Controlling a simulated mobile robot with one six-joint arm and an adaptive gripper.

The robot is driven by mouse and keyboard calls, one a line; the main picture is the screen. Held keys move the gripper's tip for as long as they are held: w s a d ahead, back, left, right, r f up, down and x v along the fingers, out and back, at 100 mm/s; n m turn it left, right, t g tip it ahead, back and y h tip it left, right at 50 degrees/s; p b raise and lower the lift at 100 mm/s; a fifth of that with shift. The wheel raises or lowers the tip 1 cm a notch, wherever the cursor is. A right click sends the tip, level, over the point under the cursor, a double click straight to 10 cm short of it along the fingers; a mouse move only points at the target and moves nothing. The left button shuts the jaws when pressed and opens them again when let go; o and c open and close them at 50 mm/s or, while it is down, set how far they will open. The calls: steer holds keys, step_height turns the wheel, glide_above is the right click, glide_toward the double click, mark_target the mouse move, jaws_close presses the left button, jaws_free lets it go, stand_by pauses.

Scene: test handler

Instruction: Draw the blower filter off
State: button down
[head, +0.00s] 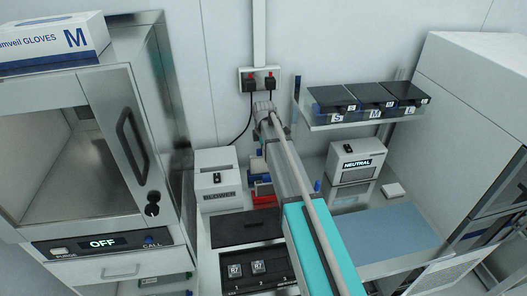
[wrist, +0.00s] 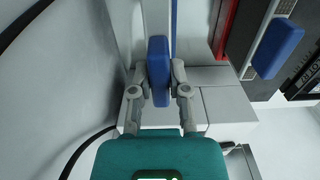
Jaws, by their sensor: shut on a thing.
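My gripper (wrist: 159,80) is shut on an upright blue block (wrist: 158,50), with one grey finger on each side of it. The block looks like the grip of the blower filter; a thin blue strip shows above it. I cannot tell whether the filter is still seated. The white blower (head: 216,172), with a BLOWER label, stands left of my arm in the head view. My arm hides the gripper there.
Another blue grip (wrist: 277,50) is to the right in the wrist view, beside a red strip (wrist: 227,28). A black cable (wrist: 88,148) runs on the left. The NEUTRAL box (head: 354,164) stands right of my arm, below a bin shelf (head: 345,122). An OFF cabinet (head: 75,150) is left.

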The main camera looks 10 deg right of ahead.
steer(key=shift+r+p, duration=0.9)
steer(key=shift+r, duration=0.25)
